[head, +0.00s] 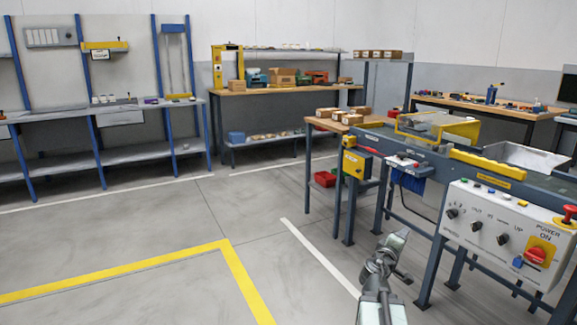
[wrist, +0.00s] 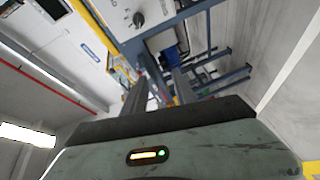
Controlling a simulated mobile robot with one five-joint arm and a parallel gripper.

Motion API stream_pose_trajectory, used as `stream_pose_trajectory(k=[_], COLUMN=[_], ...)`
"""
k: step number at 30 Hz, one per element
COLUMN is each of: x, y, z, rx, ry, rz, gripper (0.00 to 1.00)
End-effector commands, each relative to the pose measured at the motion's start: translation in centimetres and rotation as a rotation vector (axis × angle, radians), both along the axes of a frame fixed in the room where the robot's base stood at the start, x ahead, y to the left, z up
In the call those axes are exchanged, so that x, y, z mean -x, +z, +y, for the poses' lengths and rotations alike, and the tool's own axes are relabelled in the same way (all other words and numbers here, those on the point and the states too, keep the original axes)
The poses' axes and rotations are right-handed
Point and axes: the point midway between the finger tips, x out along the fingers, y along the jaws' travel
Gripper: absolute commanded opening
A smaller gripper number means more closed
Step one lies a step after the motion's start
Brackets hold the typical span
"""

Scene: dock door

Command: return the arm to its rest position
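My arm rises from the bottom edge of the head view, right of centre, and my gripper (head: 400,243) is at its upper end, over the grey floor and left of the control panel. In the wrist view my gripper (wrist: 160,84) shows two dark fingers standing apart with nothing held between them. Beyond the fingers the wrist view shows a tilted view of the panel and blue frame. The lower joints of the arm are out of view.
A white control panel (head: 495,229) with knobs and red switches stands close on the right, on a blue-grey framed bench. A workbench with boxes (head: 283,90) and blue-framed shelving (head: 95,115) stand at the back. The floor (head: 130,240) to the left is clear, with yellow and white lines.

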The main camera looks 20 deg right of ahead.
Motion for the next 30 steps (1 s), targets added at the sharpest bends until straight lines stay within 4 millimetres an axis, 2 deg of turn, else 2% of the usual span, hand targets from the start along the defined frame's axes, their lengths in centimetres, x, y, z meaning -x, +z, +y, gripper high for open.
stream_pose_trajectory(k=[1,2,3,5,6,8,9,12,15,19,23,24,25,30], x=[-2.7,-3.8,-5.1,-6.5,-7.1,-7.4,-7.2,-5.9,-3.7,0.2,4.4,6.1,5.8,5.6], y=[-0.3,-0.9,-1.9,-3.7,-5.1,-7.4,-8.9,-12.4,-15.1,-17.8,-18.9,-18.8,-16.6,-11.5], z=[4.3,6.6,9.8,14.6,17.7,22.5,25.5,31.9,37.0,41.7,46.0,46.6,46.6,46.5], rx=[-0.071,-0.123,-0.197,-0.322,-0.408,-0.541,-0.629,-0.824,-0.992,-1.202,-1.375,-1.389,-1.385,-1.382], ry=[0.035,0.046,0.055,0.059,0.055,0.043,0.031,-0.015,-0.070,-0.175,-0.274,-0.312,-0.304,-0.302], rz=[-0.026,-0.039,-0.051,-0.056,-0.049,-0.025,0.002,0.086,0.183,0.328,0.502,0.566,0.556,0.550], gripper=[0.34,0.34,0.34,0.34,0.34,0.34,0.34,0.34,0.34,0.34,0.34,0.34,0.34,0.34])
